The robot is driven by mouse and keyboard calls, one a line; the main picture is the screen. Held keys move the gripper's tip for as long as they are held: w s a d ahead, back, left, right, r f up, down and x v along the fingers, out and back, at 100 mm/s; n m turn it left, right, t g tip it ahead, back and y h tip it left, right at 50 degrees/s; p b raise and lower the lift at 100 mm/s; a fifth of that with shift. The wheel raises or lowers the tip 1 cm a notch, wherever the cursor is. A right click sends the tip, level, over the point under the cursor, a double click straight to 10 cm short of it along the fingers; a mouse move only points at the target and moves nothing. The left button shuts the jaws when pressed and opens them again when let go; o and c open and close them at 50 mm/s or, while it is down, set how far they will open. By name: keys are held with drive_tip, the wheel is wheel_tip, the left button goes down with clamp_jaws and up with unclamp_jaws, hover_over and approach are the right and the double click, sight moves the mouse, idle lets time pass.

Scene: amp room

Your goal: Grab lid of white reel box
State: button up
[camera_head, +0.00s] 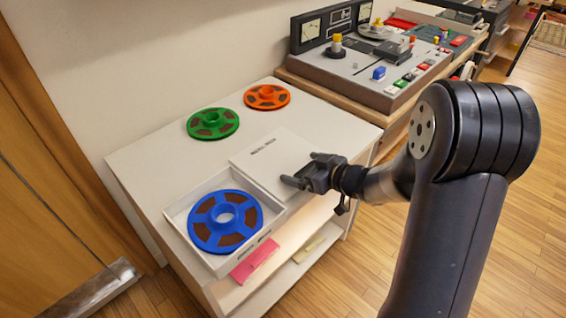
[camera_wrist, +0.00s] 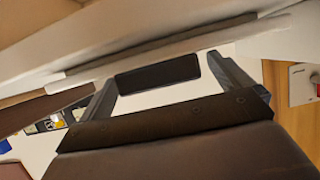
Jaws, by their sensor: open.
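The lid of the white reel box (camera_head: 275,150) is a flat white panel with dark lettering. It lies on the white table beside the box, its near right edge at my gripper. The open white box (camera_head: 181,222) holds a blue reel (camera_head: 225,219). My gripper (camera_head: 303,171) is open at the lid's right edge, pointing left; contact cannot be told. In the wrist view, the two fingers of my gripper (camera_wrist: 160,80) stand apart with a dark block visible between them. A pale edge crosses above them; I cannot tell whether it is lid or table.
A green reel (camera_head: 212,123) and an orange reel (camera_head: 267,97) lie at the back of the table (camera_head: 145,160). A tape machine (camera_head: 375,70) stands behind on a wooden bench. A pink item (camera_head: 254,260) sits on the shelf below. The table's right corner is clear.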

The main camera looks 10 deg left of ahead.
drive_tip(key=shift+c, duration=0.2)
drive_tip(key=c, duration=1.1)
